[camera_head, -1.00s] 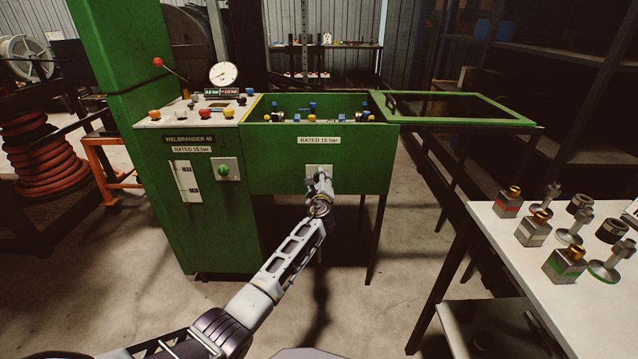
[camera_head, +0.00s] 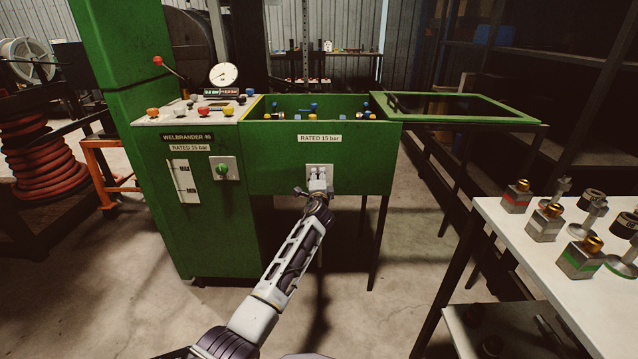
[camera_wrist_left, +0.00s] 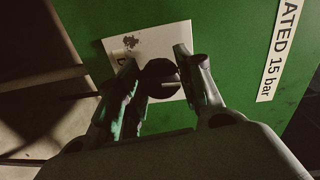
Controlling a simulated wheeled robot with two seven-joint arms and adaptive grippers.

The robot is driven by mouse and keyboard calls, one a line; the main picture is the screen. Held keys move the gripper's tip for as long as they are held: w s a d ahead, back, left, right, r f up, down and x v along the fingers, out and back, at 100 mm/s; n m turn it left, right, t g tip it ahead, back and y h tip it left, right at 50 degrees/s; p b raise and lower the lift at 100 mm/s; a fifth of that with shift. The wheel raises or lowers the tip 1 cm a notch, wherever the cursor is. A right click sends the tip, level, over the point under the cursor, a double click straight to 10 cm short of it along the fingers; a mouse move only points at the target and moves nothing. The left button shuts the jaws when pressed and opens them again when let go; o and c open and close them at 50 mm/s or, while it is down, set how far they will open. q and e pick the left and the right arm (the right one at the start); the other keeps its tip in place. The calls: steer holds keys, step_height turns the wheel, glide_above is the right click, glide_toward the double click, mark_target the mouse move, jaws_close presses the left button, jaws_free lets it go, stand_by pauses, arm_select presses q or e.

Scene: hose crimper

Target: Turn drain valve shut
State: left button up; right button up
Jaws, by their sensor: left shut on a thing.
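The drain valve's pale plate (camera_head: 312,171) is on the front of the green tank (camera_head: 270,158), under the "RATED 15 bar" label. My left gripper (camera_head: 318,186) is at this plate and covers most of the valve. In the left wrist view the plate (camera_wrist_left: 177,40) appears tilted, with a dark rounded valve handle (camera_wrist_left: 160,68) in front of it. The fingers of my left gripper (camera_wrist_left: 158,80) stand on either side of this handle and are shut on it. The handle's exact angle is hard to read. My right gripper is not in view.
A green knob (camera_head: 222,170) on a plate is on the cabinet to the left. A gauge (camera_head: 223,75) and coloured knobs top that cabinet. An open green-framed lid (camera_head: 470,121) extends right of the tank. A white table (camera_head: 520,242) with metal fittings stands at the right.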

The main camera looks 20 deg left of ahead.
arm_select(q)
steer(key=shift+f+n, duration=0.1)
steer(key=shift+n, duration=0.3)
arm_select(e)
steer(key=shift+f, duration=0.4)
arm_select(q)
steer(key=o, duration=1)
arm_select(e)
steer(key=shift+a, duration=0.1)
arm_select(q)
steer(key=shift+s, duration=0.1)
steer(key=v, duration=1.1)
steer(key=shift+s, duration=0.35)
steer(key=shift+d, duration=0.1)
